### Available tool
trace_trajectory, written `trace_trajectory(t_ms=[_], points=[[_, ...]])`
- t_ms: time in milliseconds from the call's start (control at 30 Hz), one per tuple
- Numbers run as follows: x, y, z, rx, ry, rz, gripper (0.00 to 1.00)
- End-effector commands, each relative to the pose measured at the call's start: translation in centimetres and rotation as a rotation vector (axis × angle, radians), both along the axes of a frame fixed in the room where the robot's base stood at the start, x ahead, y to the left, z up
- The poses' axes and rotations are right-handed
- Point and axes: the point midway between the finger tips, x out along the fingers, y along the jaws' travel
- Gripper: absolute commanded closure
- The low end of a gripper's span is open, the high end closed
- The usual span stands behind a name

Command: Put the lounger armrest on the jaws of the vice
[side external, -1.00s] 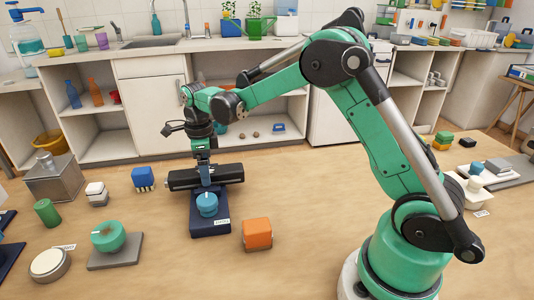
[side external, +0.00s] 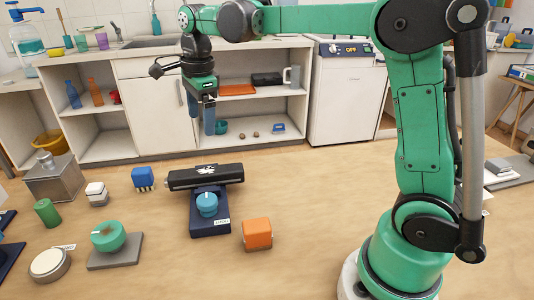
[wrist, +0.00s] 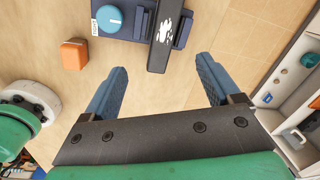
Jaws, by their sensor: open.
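The lounger armrest seems to be the long black bar (side external: 206,176) with a white mark on top. It lies across the far end of the blue vice (side external: 210,225), which has a round light-blue knob. The bar also shows in the wrist view (wrist: 160,55), against the dark blue vice body (wrist: 141,5). The bar hides the jaws, so I cannot tell exactly how it meets them. My gripper (side external: 203,122) is open and empty, raised well above the bar and apart from it. In the wrist view its two blue fingers are spread wide, with nothing between them.
An orange block (side external: 257,234) stands right of the vice, and a blue block (side external: 143,178) stands left of the bar. A green knob on a grey plate (side external: 115,252) is at front left. A metal box (side external: 54,180) stands farther left. Bare tabletop lies right of the bar.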

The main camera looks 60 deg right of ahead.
Motion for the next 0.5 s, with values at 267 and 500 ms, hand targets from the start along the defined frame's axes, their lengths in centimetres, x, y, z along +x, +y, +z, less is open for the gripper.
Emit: trace_trajectory(t_ms=[267, 500], points=[[-7.1, 1.9, -0.3, -0.237, -0.230, 0.961, 0.17], [-11.7, 2.9, -3.4, -0.550, -0.324, 1.612, 0.17]])
